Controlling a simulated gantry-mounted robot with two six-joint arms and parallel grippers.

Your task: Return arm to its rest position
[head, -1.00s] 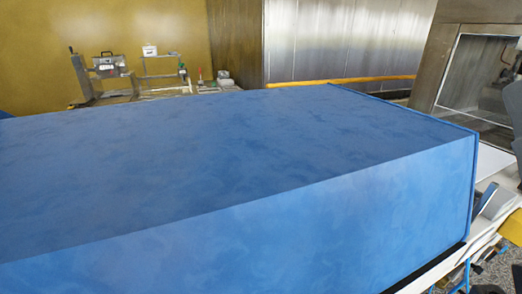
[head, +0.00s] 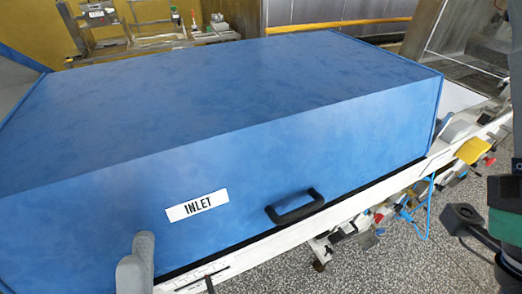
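A grey rounded part, which looks like part of my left gripper (head: 137,264), stands up at the bottom edge, left of centre. It is in front of the lower front face of a large blue cover (head: 230,105). Its fingertips cannot be made out, so I cannot tell whether it is open or shut, or whether it touches the cover. My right gripper cannot be made out.
Clutter and a blue hose (head: 424,208) lie at right. Dark equipment with a green band (head: 505,224) fills the right edge. Speckled floor (head: 385,265) shows at the bottom right.

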